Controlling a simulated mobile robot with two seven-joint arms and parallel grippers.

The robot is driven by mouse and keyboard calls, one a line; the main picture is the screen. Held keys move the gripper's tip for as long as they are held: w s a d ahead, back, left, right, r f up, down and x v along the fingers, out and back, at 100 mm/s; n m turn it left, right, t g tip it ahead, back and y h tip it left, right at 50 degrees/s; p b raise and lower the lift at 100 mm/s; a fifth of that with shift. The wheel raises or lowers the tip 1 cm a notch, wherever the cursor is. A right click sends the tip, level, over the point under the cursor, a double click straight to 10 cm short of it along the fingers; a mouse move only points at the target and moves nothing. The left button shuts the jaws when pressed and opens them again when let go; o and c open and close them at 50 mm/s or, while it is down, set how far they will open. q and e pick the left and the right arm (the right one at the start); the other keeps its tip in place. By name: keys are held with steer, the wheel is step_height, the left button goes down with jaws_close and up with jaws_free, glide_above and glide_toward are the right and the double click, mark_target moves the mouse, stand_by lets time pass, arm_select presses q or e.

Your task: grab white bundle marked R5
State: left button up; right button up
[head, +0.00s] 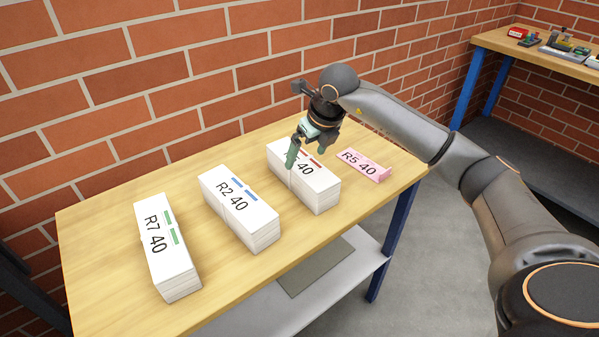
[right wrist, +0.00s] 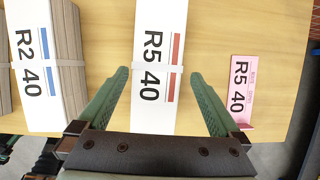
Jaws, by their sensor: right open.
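The white bundle marked R5 40 (head: 318,188) with red stripes lies on the wooden table, the rightmost of the white bundles. In the right wrist view the bundle (right wrist: 150,100) lies between my open fingers, with a pale band around its middle. My right gripper (head: 300,150) is above the bundle and hides part of its label in the head view. In the right wrist view the right gripper (right wrist: 162,95) is open and empty, one green finger on each side of the bundle. Whether the fingers are at the bundle's height, I cannot tell.
A pink R5 40 slip (head: 362,165) lies right of the bundle. The R2 40 bundle (head: 238,207) and R7 40 bundle (head: 166,250) stand to the left. A brick wall is behind the table (head: 100,215). Another bench (head: 520,48) stands at the back right.

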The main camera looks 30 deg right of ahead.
steer(key=x, duration=0.7)
steer(key=shift+w+a+f, duration=0.1)
steer(key=shift+w+a, duration=0.1)
steer(key=shift+c, duration=0.2)
jaws_close()
steer(key=shift+w, duration=0.1)
stand_by(0.6)
